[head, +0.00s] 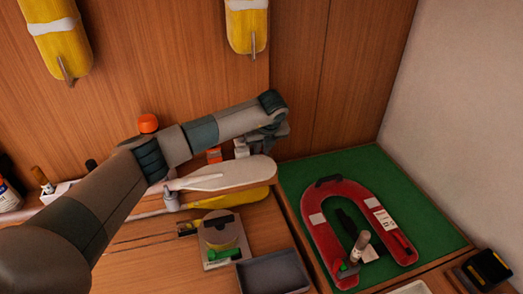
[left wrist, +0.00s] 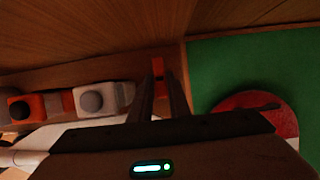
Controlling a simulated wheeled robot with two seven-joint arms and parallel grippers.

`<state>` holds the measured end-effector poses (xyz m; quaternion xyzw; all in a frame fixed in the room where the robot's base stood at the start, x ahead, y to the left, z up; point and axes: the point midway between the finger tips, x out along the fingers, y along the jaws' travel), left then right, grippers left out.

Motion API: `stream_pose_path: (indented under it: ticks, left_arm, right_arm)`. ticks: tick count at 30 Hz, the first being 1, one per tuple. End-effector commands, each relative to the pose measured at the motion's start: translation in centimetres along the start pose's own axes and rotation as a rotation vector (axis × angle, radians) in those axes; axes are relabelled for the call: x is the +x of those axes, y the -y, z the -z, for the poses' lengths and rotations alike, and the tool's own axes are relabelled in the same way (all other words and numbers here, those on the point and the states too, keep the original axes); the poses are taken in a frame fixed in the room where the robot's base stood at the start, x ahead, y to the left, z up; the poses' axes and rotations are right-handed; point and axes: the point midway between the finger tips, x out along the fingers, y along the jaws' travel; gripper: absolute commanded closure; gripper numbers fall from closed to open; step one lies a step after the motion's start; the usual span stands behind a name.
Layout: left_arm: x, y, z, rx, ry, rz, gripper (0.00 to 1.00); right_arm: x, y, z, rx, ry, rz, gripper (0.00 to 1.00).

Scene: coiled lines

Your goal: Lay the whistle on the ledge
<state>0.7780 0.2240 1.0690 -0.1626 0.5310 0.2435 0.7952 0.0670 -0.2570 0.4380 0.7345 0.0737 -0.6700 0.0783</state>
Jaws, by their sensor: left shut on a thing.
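In the head view the left gripper (head: 274,143) is near the back wall, just left of the green mat, and the whistle cannot be made out there. A narrow wooden ledge (left wrist: 136,82) seems to run along the foot of the back wall, beside the gripper. Whether the whistle touches it cannot be told. My right gripper is not in view.
An orange device (head: 214,155) and a white device (head: 241,148) stand at the back, left of the gripper. White and yellow paddle-like pieces (head: 225,177) lie before them. A red horseshoe float (head: 322,235) lies on the green mat (head: 425,210). A grey tray (head: 272,274) is in front.

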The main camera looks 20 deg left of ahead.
Motion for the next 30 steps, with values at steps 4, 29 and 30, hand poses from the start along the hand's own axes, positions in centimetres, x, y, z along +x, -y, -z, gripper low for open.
stream_pose_path:
  ticks: [4,29,30]
  left_arm:
    - [0.1,0.0,0.0,0.000,0.000,0.000,0.65]
    - [-5.0,0.1,0.0,0.000,0.004,0.004,0.65]
    - [-5.8,0.1,0.0,0.000,0.004,0.005,0.65]
  right_arm:
    - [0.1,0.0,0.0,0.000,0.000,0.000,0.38]
    - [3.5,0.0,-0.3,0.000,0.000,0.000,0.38]
    - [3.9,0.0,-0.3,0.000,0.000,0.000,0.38]
